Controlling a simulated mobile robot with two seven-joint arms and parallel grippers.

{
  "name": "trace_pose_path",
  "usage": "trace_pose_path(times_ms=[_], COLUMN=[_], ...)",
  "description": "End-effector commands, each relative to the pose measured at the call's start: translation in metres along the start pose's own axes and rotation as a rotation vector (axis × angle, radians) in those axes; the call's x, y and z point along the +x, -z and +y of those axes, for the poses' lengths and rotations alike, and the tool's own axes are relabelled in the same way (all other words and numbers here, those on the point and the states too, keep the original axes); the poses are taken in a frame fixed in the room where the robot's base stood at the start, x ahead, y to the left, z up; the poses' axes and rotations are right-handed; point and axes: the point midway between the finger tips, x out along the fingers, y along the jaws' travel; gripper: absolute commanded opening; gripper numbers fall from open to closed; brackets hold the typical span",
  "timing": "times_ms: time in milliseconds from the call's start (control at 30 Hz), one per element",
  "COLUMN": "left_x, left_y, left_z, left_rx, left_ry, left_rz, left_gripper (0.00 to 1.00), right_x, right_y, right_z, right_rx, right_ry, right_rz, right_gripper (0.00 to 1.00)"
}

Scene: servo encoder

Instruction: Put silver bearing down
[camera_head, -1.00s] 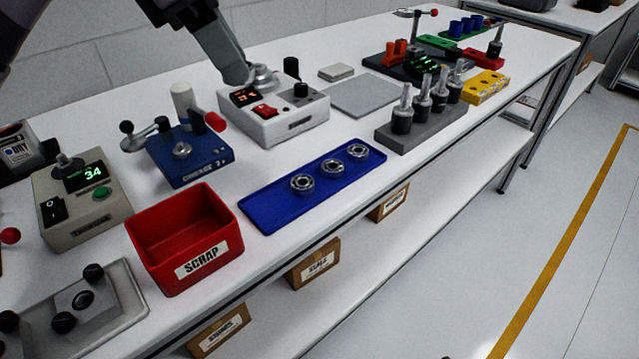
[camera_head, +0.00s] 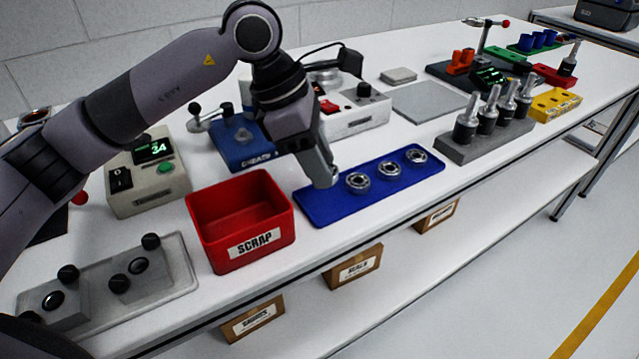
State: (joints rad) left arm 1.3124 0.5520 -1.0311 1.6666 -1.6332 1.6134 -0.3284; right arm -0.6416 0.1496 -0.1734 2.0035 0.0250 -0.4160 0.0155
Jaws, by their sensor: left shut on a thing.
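My left gripper (camera_head: 326,180) is shut over the left end of the blue tray (camera_head: 433,175), low and close to its surface. The silver bearing in its grip is hidden behind the fingers; I cannot tell whether it touches the tray. Three other silver ring bearings lie flat in a row on the tray to the right: a near one (camera_head: 358,183), a middle one (camera_head: 388,171) and a far one (camera_head: 416,156). The near one is just beside my fingertips. My right gripper is not in view.
A red scrap bin (camera_head: 240,225) stands left of the tray. Behind my gripper are a blue fixture (camera_head: 236,150) with a lever and a white tester (camera_head: 358,115). A grey rack (camera_head: 485,140) of black-and-silver tools stands to the right. The table's front edge is close.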

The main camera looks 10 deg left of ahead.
Motion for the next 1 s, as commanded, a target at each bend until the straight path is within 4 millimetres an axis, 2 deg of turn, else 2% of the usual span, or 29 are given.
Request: trace_pose_path(times_ms=[167, 433, 800, 833, 867, 1000], left_x=[0.01, 0.044, 0.049, 0.049, 0.048, 0.048], left_y=[0.004, 0.018, 0.021, 0.021, 0.02, 0.02], left_z=[0.0, 0.0, 0.0, 0.0, 0.0, 0.0], left_rx=[-0.001, -0.001, 0.0, 0.0, 0.0, 0.0], left_ry=[0.0, 0.0, -0.001, -0.001, -0.001, -0.001], left_rz=[-0.001, -0.001, -0.001, -0.001, -0.001, -0.001], left_gripper=[0.05, 0.05, 0.05, 0.44, 0.52, 0.52], right_x=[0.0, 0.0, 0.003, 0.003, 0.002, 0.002], right_y=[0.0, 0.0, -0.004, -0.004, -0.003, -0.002], right_z=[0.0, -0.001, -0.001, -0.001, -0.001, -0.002], right_rx=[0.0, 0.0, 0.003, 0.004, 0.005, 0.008], right_ry=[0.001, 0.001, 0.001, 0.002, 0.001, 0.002], right_rz=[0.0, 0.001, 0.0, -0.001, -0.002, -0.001], right_gripper=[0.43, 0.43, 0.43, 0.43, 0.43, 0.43])
